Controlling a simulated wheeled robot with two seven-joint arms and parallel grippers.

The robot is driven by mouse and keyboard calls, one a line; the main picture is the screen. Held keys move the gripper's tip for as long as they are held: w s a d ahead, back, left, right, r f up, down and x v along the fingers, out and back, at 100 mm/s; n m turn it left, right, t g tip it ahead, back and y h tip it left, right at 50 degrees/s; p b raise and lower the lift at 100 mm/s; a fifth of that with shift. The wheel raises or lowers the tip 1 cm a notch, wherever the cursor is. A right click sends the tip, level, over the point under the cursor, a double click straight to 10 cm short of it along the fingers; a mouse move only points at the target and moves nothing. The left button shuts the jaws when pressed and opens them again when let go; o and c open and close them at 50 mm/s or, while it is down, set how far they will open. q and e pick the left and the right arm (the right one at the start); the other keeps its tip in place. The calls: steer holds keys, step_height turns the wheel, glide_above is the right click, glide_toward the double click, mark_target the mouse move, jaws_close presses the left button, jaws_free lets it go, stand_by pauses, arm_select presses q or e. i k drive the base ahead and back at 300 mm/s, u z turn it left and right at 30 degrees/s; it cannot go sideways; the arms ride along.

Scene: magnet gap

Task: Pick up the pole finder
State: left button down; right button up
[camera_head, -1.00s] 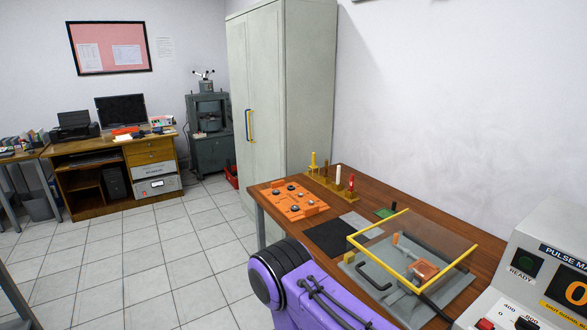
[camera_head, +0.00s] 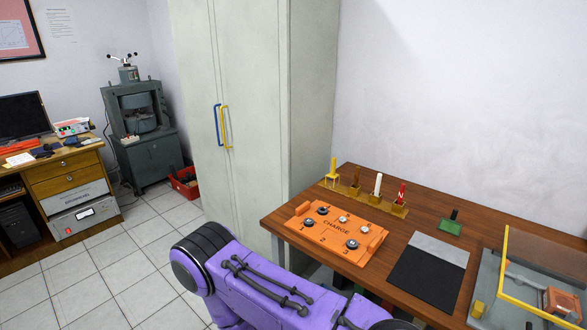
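I cannot tell for sure which thing is the pole finder. A wooden rack on the brown table holds a yellow upright piece (camera_head: 333,170), a white upright piece (camera_head: 377,186) and a red upright piece (camera_head: 401,194). A small green block with a dark upright grip (camera_head: 451,225) stands farther right on the table. My purple arm crosses the bottom of the view, in front of the table's near edge. Neither of my grippers shows in the view.
A yellow-framed clear guard (camera_head: 540,262) stands at the right. A tall cabinet (camera_head: 255,100) stands behind the table's left end.

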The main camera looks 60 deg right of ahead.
mark_target(333, 175)
steer(key=i, duration=1.55)
steer(key=z, duration=1.85)
